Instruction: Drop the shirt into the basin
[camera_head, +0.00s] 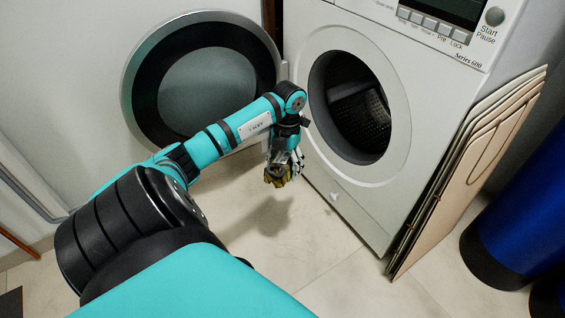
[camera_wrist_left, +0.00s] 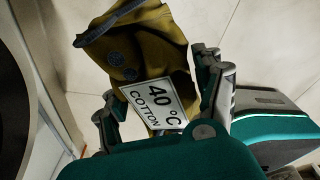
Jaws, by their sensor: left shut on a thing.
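The shirt (camera_wrist_left: 142,50) is a mustard-yellow crumpled cloth with dark round spots and a grey strip at its edge. A white label on it reads "40 °C COTTON". My left gripper (camera_wrist_left: 160,108) is shut on the shirt, its fingers on both sides of the label. In the head view, my left gripper (camera_head: 284,160) points down in front of the washing machine, and only a small part of the shirt (camera_head: 277,179) shows below it. The shirt hangs above the tiled floor with a shadow beneath. No basin can be made out. My right gripper is not in view.
The washing machine (camera_head: 345,195) has its round door (camera_head: 140,100) swung open to the left, and its dark drum (camera_head: 360,115) looks empty. Flat beige boards (camera_head: 470,160) lean on its right side. A blue cylinder (camera_head: 515,220) stands far right. Floor is clear below my gripper.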

